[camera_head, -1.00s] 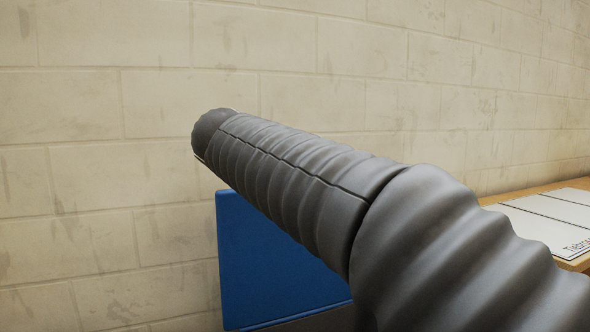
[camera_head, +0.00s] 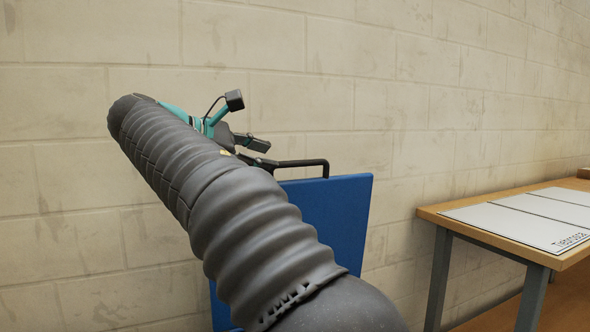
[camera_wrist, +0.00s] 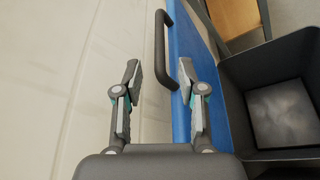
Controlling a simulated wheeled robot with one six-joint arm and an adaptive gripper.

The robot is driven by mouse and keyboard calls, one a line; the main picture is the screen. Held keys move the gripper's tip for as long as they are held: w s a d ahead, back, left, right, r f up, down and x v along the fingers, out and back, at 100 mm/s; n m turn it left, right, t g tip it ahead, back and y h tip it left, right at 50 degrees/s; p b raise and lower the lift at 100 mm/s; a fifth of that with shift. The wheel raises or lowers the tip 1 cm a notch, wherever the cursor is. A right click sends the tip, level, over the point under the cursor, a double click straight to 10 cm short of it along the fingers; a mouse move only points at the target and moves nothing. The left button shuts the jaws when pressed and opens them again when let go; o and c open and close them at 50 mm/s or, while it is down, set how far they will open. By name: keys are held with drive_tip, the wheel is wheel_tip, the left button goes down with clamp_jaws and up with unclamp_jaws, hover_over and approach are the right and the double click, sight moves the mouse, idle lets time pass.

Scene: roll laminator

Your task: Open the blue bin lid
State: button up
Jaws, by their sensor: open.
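The blue bin lid (camera_head: 335,215) stands upright near the wall, partly hidden behind my arm. It also shows in the wrist view (camera_wrist: 184,40) as a narrow blue panel. Its black bar handle (camera_head: 305,164) sits at the top edge and also shows in the wrist view (camera_wrist: 159,55). The dark bin (camera_wrist: 296,150) gapes open to the right of the lid in the wrist view. My gripper (camera_wrist: 159,68) is open, with its fingers on either side of the handle in the picture. I cannot tell whether a finger touches it. In the head view my gripper (camera_head: 258,152) is beside the handle.
A pale block wall (camera_head: 400,110) runs close behind the lid. A wooden table (camera_head: 436,214) with white panels (camera_head: 525,217) stands at the right, with a gap between it and the lid.

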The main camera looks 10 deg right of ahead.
sight(289, 162)
drive_tip(key=b+x, duration=0.1)
drive_tip(key=x, duration=0.7)
drive_tip(key=shift+w+d+f, duration=0.15)
drive_tip(key=shift+w+d, duration=0.05)
drive_tip(key=shift+d, duration=0.15)
clamp_jaws()
